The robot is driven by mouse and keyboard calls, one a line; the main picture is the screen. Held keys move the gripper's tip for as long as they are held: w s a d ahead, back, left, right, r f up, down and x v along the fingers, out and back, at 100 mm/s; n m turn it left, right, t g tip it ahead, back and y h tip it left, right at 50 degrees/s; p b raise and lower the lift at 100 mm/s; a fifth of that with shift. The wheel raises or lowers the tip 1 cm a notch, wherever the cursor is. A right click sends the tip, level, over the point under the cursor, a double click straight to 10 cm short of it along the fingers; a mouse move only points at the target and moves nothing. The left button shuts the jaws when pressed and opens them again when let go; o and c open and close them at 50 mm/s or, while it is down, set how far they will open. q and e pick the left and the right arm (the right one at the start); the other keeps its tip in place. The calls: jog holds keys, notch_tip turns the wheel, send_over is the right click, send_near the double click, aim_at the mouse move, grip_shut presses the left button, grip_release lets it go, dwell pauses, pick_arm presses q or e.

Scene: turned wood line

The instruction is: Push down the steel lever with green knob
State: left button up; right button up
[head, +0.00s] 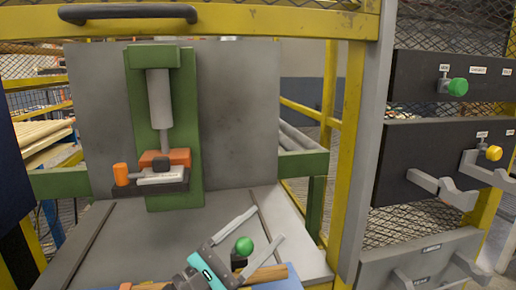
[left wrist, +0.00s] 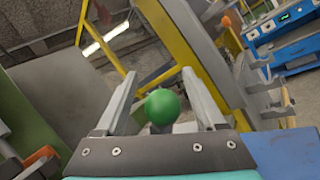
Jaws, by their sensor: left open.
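A round green knob (head: 244,246) stands low in the middle of the head view, above the front of the grey bench. Its lever is mostly hidden; only a short dark part shows below the knob. My left gripper (head: 268,223) is open, with one finger on each side of the knob. In the left wrist view the green knob (left wrist: 162,107) sits between the spread fingers of the left gripper (left wrist: 160,74), close to the palm. I see gaps beside it, so the fingers are not closed on it. My right gripper is not in view.
A green press (head: 188,130) with an orange block stands behind on the grey bench (head: 150,245). A wooden rod (head: 265,275) lies near the gripper. A yellow post (head: 350,150) and a dark panel with another green knob (head: 458,87) and a yellow knob (head: 493,153) stand right.

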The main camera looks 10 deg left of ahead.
pick_arm(q)
notch_tip(320, 180, up, 20)
jog(key=p, duration=1.6)
jog(key=shift+f, duration=0.2)
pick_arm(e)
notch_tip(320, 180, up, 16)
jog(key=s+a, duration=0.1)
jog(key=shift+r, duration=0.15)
